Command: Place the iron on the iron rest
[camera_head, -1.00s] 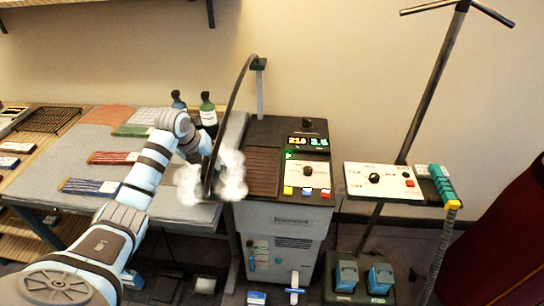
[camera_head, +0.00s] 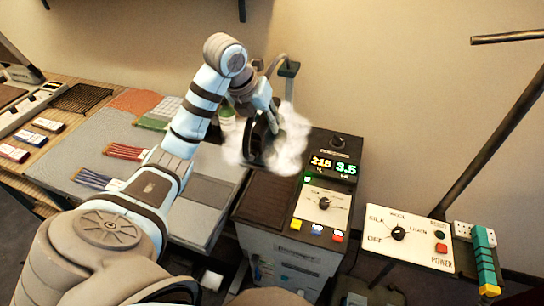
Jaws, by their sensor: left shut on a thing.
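My left gripper (camera_head: 260,103) is shut on the iron (camera_head: 258,140), a dark shape partly hidden by white steam (camera_head: 287,145). The iron is held up in front of the wall, above the back left part of the steam station. The iron rest (camera_head: 268,200), a dark brown ribbed pad, lies on the left of the station's top, below the iron. Its far end is hidden by steam and the iron. I cannot tell the exact gap between them. My right gripper is out of view.
The station's control panel (camera_head: 322,205), with a lit display (camera_head: 333,165), is right of the rest. A hose support (camera_head: 288,70) rises behind. The ironing table (camera_head: 95,155) with coloured cloths is left. A second dial panel (camera_head: 408,238) stands right.

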